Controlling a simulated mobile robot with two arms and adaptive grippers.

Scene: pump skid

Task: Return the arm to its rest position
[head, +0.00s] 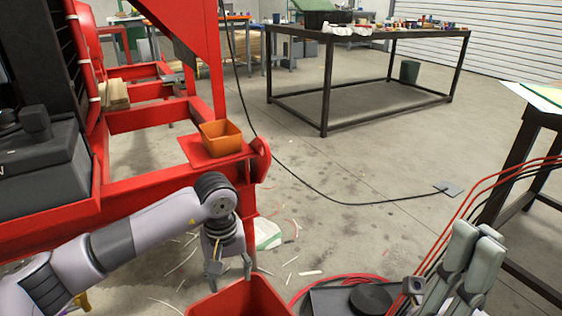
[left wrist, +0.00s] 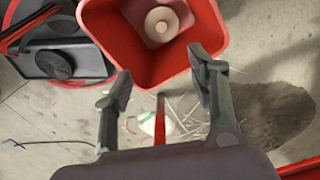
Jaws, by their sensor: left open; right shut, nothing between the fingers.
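My left gripper (head: 229,283) hangs pointing down at the lower middle of the head view, its arm reaching in from the left. In the left wrist view the bin (left wrist: 150,78) holds a pale round piece (left wrist: 162,24) with a raised centre. My right gripper (head: 477,232) stands at the lower right, its grey fingers together and pointing up, with nothing seen between them.
A red skid frame (head: 150,205) stands close beside my left arm, with an orange box (head: 221,138) on its ledge. A dark tray (head: 340,299) lies right of the bin. A black-framed workbench (head: 325,95) is at the back. The floor between is open, crossed by a black cable (head: 350,204).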

